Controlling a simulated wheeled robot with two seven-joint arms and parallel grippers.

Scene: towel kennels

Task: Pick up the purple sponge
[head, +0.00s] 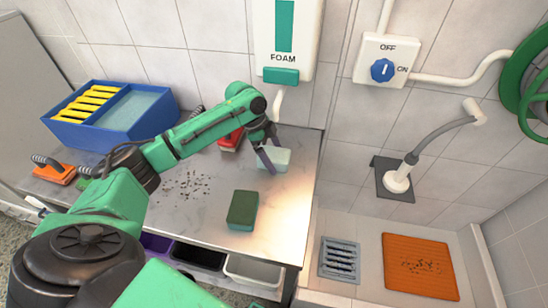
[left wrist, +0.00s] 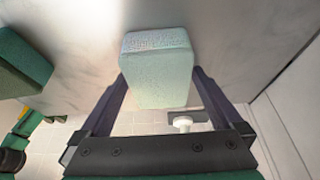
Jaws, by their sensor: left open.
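I see no purple sponge in either view. A pale mint block (head: 278,157), sponge-like, is on the metal table below the foam dispenser. My left gripper (head: 266,156) is open and reaches down at this block. In the left wrist view the pale block (left wrist: 158,60) shows between the two fingers of the left gripper (left wrist: 158,78), with the jaws not closed on it. A dark green sponge (head: 242,210) lies on the table nearer the front; it also shows at the left of the left wrist view (left wrist: 22,60).
A blue tub (head: 110,113) with a yellow rack stands at the back left. An orange-based brush (head: 55,173) and a red item (head: 230,140) lie on the table. The foam dispenser (head: 284,40) hangs just above. Bins, one purple (head: 155,243), sit under the front edge.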

